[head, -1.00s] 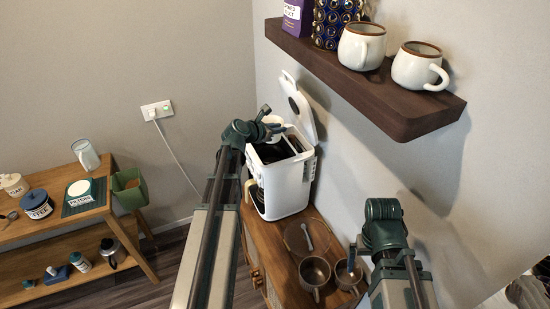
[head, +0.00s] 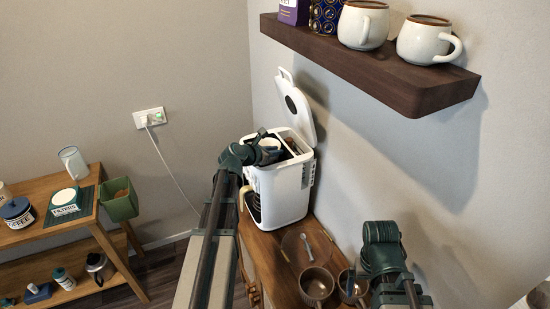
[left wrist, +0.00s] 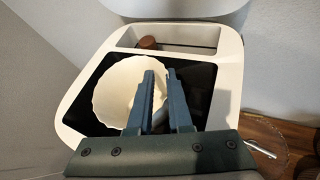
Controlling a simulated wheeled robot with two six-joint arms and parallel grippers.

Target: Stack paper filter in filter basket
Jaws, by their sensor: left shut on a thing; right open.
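The white coffee maker (head: 278,190) stands on the wooden cabinet with its lid (head: 297,105) raised. My left gripper (head: 268,146) is at its open top. In the left wrist view the left gripper (left wrist: 161,98) is shut on the right wall of the white, fluted paper filter (left wrist: 120,92). The filter sits upright at the dark top opening (left wrist: 203,85) of the coffee maker. The filter basket cannot be made out in the dark opening, so I cannot tell whether the filter touches it. My right gripper (head: 350,283) is open and empty by the brown cups.
Brown cups (head: 316,285) and a glass plate with a spoon (head: 305,246) are on the cabinet (head: 268,244). A dark shelf (head: 370,75) with white mugs (head: 430,38) overhangs at right. A side table (head: 85,226) at left holds a filters box (head: 65,201) and jars.

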